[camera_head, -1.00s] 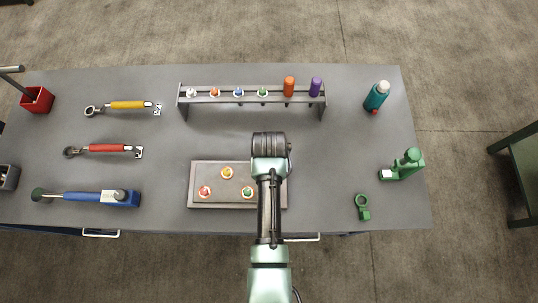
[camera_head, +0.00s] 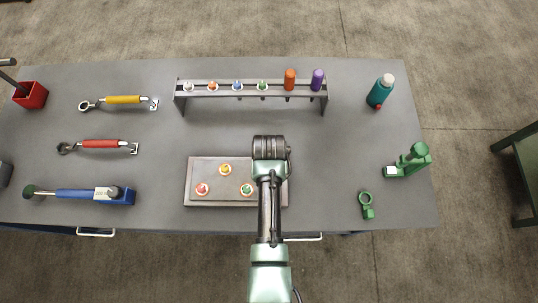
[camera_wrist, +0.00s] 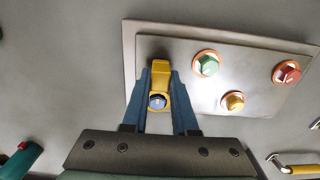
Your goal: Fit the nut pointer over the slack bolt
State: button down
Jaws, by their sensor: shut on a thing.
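My gripper (camera_wrist: 160,78) is shut on a yellow pointer (camera_wrist: 160,68), seen between the two blue fingers in the wrist view. A blue bolt head (camera_wrist: 157,102) shows inside the pointer's ring end, so the ring lines up around it. I cannot tell how far down the ring sits. The base plate (camera_head: 214,202) also bears a green bolt (camera_wrist: 207,64), a red bolt (camera_wrist: 288,73) and a yellow bolt (camera_wrist: 234,101), each with an orange ring at its foot. In the head view my wrist hides the pointer and the blue bolt.
A rack (camera_head: 222,94) with several coloured pieces stands behind the plate. Wrench-like tools with yellow (camera_head: 123,100), red (camera_head: 100,144) and blue (camera_head: 75,195) handles lie left. A green tool (camera_head: 408,160), green ring piece (camera_head: 367,205) and teal bottle (camera_head: 381,91) are right. Bare table separates them.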

jog(key=c, duration=0.6)
grip_release()
notch_tip(320, 180, up, 13)
jog(key=shift+f+b, duration=0.1)
jog(key=shift+b, duration=0.7)
